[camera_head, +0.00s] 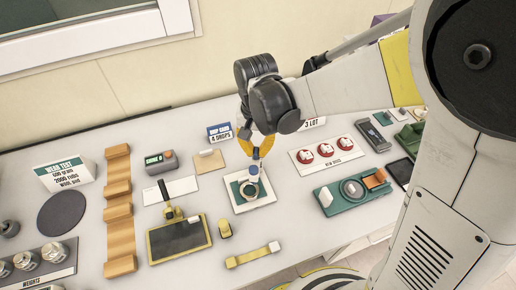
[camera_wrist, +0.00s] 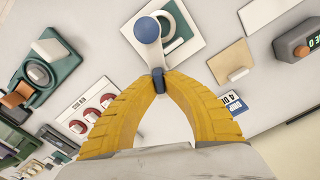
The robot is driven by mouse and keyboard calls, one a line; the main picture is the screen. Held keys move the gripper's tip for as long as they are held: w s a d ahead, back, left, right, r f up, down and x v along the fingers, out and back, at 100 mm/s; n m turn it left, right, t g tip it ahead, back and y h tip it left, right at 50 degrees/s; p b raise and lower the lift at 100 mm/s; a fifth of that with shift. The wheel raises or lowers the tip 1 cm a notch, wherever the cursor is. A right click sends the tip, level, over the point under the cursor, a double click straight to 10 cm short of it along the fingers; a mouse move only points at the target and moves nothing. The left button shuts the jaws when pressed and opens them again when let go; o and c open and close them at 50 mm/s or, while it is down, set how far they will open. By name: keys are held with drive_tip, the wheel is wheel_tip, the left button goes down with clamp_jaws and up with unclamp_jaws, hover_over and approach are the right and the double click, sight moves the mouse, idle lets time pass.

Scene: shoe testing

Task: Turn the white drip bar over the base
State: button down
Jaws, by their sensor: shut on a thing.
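The white drip bar (camera_wrist: 153,56) is a short pale arm with a round blue cap (camera_wrist: 147,30) at one end and a small dark blue grip (camera_wrist: 158,82) at the other. My gripper (camera_wrist: 158,74) has yellow fingers shut on that dark blue grip. The base (camera_wrist: 195,43) is a white square plate with a dark green patch and a white ring (camera_wrist: 176,27). In the wrist view the bar lies along the plate's left side, with the ring right of the cap. In the head view my gripper (camera_head: 256,153) is above the base's back edge (camera_head: 266,202) and hides part of the bar.
A white board with red discs (camera_head: 325,152) and a green tray (camera_head: 352,190) lie right of the base. A blue sign (camera_head: 219,132) stands behind.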

drive_tip(key=shift+a+m, duration=0.15)
drive_tip(key=shift+m, duration=0.65)
drive_tip(key=c, duration=1.5)
unclamp_jaws()
drive_tip(key=shift+r, duration=0.1)
wheel_tip(320, 180, up, 12)
